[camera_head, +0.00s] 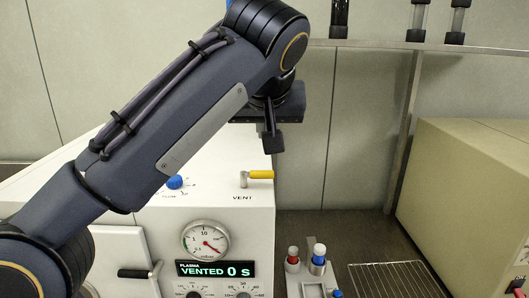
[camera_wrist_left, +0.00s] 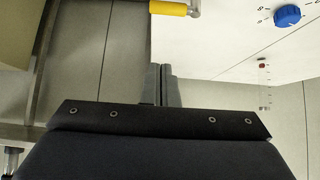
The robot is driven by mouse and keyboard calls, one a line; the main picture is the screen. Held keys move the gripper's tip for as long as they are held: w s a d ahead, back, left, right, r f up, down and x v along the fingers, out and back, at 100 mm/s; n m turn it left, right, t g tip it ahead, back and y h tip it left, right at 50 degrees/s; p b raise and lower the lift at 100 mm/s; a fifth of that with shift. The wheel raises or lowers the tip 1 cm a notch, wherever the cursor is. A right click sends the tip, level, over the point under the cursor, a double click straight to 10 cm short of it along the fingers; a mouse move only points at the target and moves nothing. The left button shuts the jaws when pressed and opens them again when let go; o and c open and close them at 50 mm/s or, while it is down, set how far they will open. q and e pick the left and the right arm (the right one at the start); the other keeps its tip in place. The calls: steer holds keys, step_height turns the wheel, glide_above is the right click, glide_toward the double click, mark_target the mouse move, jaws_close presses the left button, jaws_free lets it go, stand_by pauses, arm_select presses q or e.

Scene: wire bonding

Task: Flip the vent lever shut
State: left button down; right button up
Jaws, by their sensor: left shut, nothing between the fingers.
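In the left wrist view the yellow handle (camera_wrist_left: 168,8) shows at the top edge, partly cut off. My left gripper (camera_head: 268,131) hangs above the lever in the head view, apart from it. In the left wrist view its fingers (camera_wrist_left: 161,72) are together with nothing between them. My right gripper is in neither view.
The white machine (camera_head: 255,215) has a blue knob (camera_head: 175,182), a gauge (camera_head: 206,240) and a display (camera_head: 216,269) reading VENTED 0 s.

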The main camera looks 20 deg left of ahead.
mark_target(262, 174)
arm_select(q)
steer(key=b+x, duration=0.1)
steer(key=x, duration=0.8)
steer(key=shift+w+a+f, duration=0.1)
steer(key=shift+a+f, duration=0.05)
steer(key=shift+f, duration=0.1)
steer(key=s, duration=0.1)
steer(key=s+d, duration=0.1)
steer(key=shift+s+d+f, duration=0.2)
steer(key=shift+s+f, duration=0.2)
steer(key=shift+s+d+f, duration=0.15)
steer(key=shift+s, duration=0.15)
